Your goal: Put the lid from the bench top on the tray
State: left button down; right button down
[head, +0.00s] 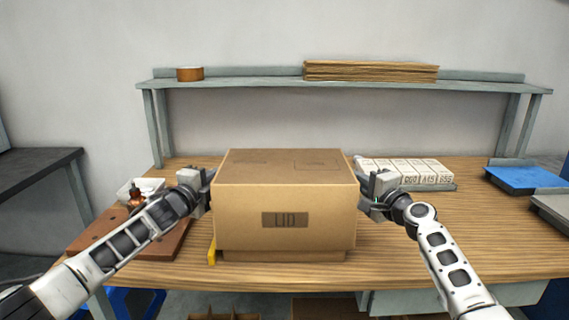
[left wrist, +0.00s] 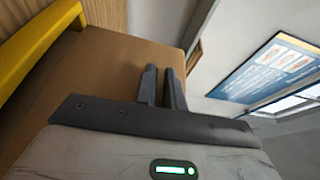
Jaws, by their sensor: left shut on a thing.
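The lid (head: 285,185) is a large brown cardboard box shape with a dark "LID" label on its front, level in the middle of the bench. A narrower brown cardboard strip (head: 285,256) shows under its front edge; it may be the tray, mostly hidden, and I cannot tell whether they touch. My left gripper (head: 207,180) is at the lid's left side, shut on it. In the left wrist view its fingers (left wrist: 162,88) lie close together against the brown cardboard (left wrist: 110,65). My right gripper (head: 368,188) is at the lid's right side; its fingertips are hard to see.
A yellow part (head: 212,250) stands beside the lid's lower left. White labelled boxes (head: 405,172) sit behind right, and a blue bin (head: 525,178) at far right. A brown board (head: 105,235) and a white container (head: 140,188) are on the left. A shelf (head: 250,84) spans the back.

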pick_arm(q)
jog(key=shift+a, duration=0.1)
pick_arm(e)
jog(key=shift+d, duration=0.15)
dwell(0.5)
